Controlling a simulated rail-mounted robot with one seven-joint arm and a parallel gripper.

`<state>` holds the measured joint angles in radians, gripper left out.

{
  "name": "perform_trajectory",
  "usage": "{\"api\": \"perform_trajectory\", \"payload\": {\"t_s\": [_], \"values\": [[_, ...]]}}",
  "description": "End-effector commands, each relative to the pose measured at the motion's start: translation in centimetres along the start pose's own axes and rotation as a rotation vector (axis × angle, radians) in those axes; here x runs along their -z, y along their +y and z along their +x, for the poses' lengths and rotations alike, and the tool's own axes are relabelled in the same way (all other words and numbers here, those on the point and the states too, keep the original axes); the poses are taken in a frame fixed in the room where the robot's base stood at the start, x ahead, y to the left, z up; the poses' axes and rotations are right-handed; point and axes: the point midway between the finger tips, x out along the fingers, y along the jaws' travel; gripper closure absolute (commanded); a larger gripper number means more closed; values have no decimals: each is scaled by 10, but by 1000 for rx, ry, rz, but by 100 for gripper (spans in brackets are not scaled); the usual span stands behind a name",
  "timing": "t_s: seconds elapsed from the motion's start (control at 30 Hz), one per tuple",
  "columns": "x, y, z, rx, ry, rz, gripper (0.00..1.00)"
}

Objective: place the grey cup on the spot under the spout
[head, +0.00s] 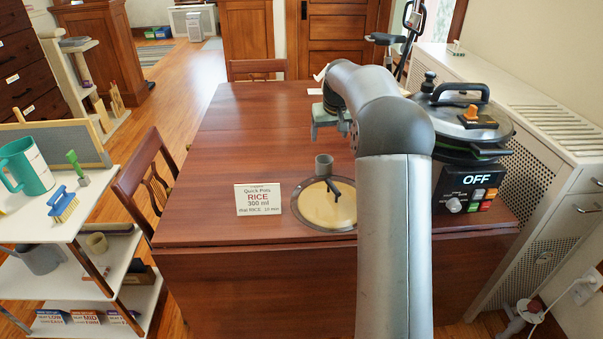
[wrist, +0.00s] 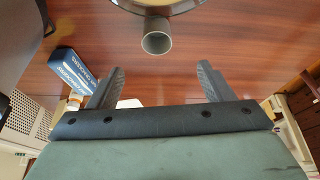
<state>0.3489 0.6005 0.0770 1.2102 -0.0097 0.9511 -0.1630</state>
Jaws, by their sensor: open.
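The small grey cup (head: 323,165) stands upright on the table, at the far edge of a round cream-coloured disc with a black handle (head: 318,209). In the wrist view the cup (wrist: 156,40) shows its open rim, beyond and roughly between my fingertips, beside the rim of the disc (wrist: 190,7). My gripper (head: 328,125) is over the table, behind the cup in the head view. It also shows in the wrist view (wrist: 152,78), its two fingers spread with nothing between them. I cannot make out a spout or the spot under it in either view.
A black cooker marked OFF (head: 468,150) stands at the table's right. A RICE sign (head: 258,199) stands left of the disc. A blue box (wrist: 72,70) shows in the wrist view. Left shelves hold a teal mug (head: 25,167) and brushes. The table's left part is clear.

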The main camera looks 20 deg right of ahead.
Motion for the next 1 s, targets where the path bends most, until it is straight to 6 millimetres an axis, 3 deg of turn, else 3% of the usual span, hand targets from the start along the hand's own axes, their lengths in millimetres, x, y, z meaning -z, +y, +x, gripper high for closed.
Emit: {"api": "perform_trajectory", "payload": {"t_s": [0.17, 0.6, 1.0], "values": [[7, 8, 19, -3, 10, 5, 26], [7, 8, 108, -3, 8, 5, 26], [5, 10, 147, -2, 8, 5, 26]]}}
